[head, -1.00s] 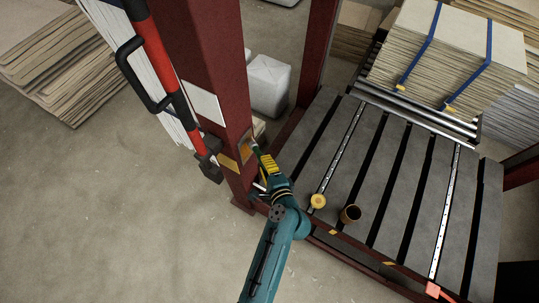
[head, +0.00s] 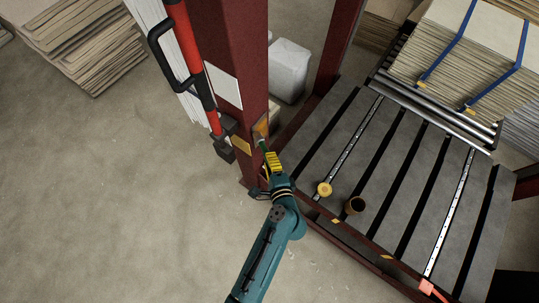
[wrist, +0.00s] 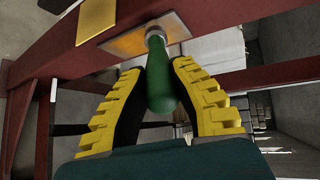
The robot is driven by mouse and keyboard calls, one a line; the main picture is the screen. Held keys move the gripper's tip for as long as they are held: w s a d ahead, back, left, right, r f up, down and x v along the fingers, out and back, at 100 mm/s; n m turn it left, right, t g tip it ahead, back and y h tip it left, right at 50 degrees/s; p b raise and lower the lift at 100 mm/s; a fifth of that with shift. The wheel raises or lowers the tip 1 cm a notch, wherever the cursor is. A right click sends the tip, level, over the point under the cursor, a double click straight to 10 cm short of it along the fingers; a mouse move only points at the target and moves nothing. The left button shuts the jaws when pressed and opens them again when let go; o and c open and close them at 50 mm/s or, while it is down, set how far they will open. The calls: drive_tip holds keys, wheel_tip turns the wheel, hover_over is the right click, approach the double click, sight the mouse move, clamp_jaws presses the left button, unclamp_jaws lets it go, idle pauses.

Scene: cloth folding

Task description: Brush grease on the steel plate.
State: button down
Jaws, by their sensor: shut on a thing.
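My gripper (head: 268,151) has yellow and black fingers shut on the green handle of a brush (wrist: 162,84). The handle points away from my wrist, and its light ferrule end meets the steel plate (wrist: 183,30). Whether the bristles press on it is hidden. The plate is fixed on the dark red post, with grey metal edges and an amber patch over much of its face. It also shows small in the head view (head: 261,127).
The dark red post (head: 240,60) carries a white sign and a red bar with a black handle (head: 183,50). The grey slatted deck (head: 400,190) lies right, with strapped board stacks behind.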

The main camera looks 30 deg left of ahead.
drive_tip(key=shift+s+d+b, duration=0.15)
drive_tip(key=shift+d+b, duration=0.2)
drive_tip(key=shift+d, duration=2.45)
drive_tip(key=shift+s+d, duration=0.1)
drive_tip(key=shift+d, duration=1.4)
